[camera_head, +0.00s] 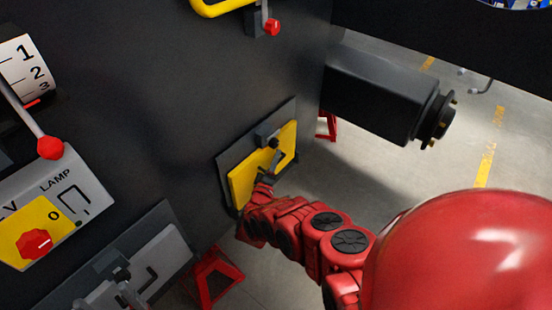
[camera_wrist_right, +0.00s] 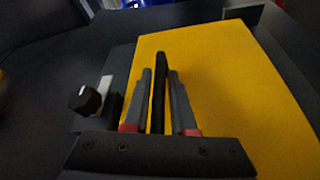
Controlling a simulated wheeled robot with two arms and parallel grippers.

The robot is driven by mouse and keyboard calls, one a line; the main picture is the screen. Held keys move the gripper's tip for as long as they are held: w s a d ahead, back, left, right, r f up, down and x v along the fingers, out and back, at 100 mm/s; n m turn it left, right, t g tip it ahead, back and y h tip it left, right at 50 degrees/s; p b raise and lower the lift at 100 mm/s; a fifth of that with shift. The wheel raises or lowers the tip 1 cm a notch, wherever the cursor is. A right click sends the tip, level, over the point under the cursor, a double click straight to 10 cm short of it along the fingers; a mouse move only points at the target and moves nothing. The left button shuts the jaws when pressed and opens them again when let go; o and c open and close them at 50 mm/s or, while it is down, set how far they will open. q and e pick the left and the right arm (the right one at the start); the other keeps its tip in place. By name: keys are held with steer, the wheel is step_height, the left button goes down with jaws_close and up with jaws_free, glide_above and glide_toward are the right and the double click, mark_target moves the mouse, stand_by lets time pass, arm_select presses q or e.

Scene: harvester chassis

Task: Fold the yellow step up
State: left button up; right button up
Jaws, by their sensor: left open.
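The yellow step (camera_head: 243,186) sits in a dark frame low on the chassis wall in the head view. It looks close to upright; I cannot tell whether it is flush. It fills much of the right wrist view (camera_wrist_right: 225,75). My right gripper (camera_head: 268,178) is at its face. In the wrist view, the fingers of the right gripper (camera_wrist_right: 160,95) close around a dark bar handle (camera_wrist_right: 159,72) on the step. A black knob latch (camera_wrist_right: 85,101) is beside the step; it shows above it in the head view (camera_head: 267,138). My left gripper (camera_head: 104,298) is open, partly cut off at the bottom edge.
A grey panel (camera_head: 165,258) with a latch is at lower left. A lamp switch panel (camera_head: 75,187) and a red-knobbed lever (camera_head: 50,147) are at left. A black axle hub (camera_head: 385,100) juts out right. Red stands (camera_head: 215,277) are below. Open floor lies right.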

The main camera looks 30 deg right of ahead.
steer(key=p+v, duration=0.1)
steer(key=v, duration=1.6)
steer(key=shift+s, duration=0.1)
